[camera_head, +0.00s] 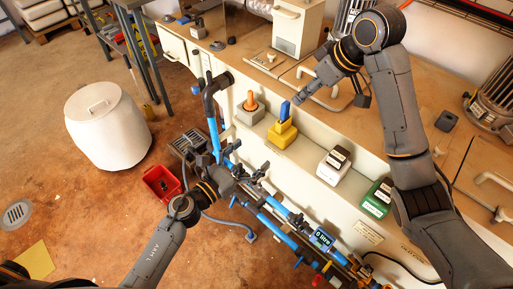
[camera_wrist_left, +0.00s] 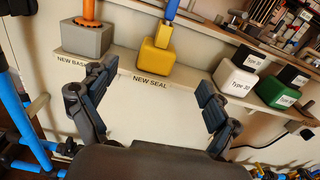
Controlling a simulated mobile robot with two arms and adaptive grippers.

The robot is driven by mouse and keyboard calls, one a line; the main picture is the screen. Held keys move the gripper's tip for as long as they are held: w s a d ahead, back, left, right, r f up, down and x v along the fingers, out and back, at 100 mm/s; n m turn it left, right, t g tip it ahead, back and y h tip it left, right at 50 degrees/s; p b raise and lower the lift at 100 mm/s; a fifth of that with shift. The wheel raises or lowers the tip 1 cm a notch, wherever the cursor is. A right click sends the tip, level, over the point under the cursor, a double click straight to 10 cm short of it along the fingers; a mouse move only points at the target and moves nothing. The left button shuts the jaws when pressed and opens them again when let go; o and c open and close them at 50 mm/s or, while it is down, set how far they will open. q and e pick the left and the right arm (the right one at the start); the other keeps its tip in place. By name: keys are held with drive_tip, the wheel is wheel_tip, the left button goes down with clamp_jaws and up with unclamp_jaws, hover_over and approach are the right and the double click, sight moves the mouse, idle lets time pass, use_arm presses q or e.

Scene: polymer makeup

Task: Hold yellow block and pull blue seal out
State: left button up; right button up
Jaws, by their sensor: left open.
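The yellow block (camera_head: 283,136) stands on the shelf, above the NEW SEAL label in the left wrist view (camera_wrist_left: 155,63). The blue seal (camera_head: 285,110) stands upright in its top and is cut off by the upper edge of the left wrist view (camera_wrist_left: 170,10). My left gripper (camera_head: 258,174) is open and empty in front of and below the block. Its two fingers are spread wide in the left wrist view (camera_wrist_left: 152,90), with the block beyond them. My right gripper (camera_head: 301,96) is just right of the blue seal, apart from it; its finger opening is too small to tell.
A grey block with an orange part (camera_head: 250,108) stands left of the yellow block. A white block (camera_head: 332,168) and a green block (camera_head: 377,198) stand to the right. Blue pipework (camera_head: 278,235) runs below the shelf. The shelf between yellow and white blocks is clear.

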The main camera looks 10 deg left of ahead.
sight(277, 132)
use_arm(q)
drive_tip(key=x, duration=1.3)
drive_tip(key=shift+w+d, duration=0.2)
drive_tip(key=shift+w, duration=0.1)
drive_tip(key=shift+c, duration=0.4)
drive_tip(key=c, duration=1.2)
use_arm(e)
drive_tip(key=shift+o, duration=0.5)
use_arm(q)
drive_tip(key=shift+c, duration=0.2)
use_arm(e)
drive_tip(key=shift+o, duration=0.7)
drive_tip(key=shift+r, duration=0.1)
drive_tip(key=shift+g+h, duration=0.4)
drive_tip(key=shift+h, duration=0.1)
drive_tip(key=x, duration=0.3)
drive_tip(key=a+x, duration=0.1)
drive_tip(key=x, duration=0.3)
drive_tip(key=w+x, duration=0.1)
drive_tip(key=x, duration=0.2)
drive_tip(key=shift+w+a+r, duration=0.1)
drive_tip(key=shift+w+a, duration=0.05)
drive_tip(key=shift+a, duration=0.15)
clamp_jaws()
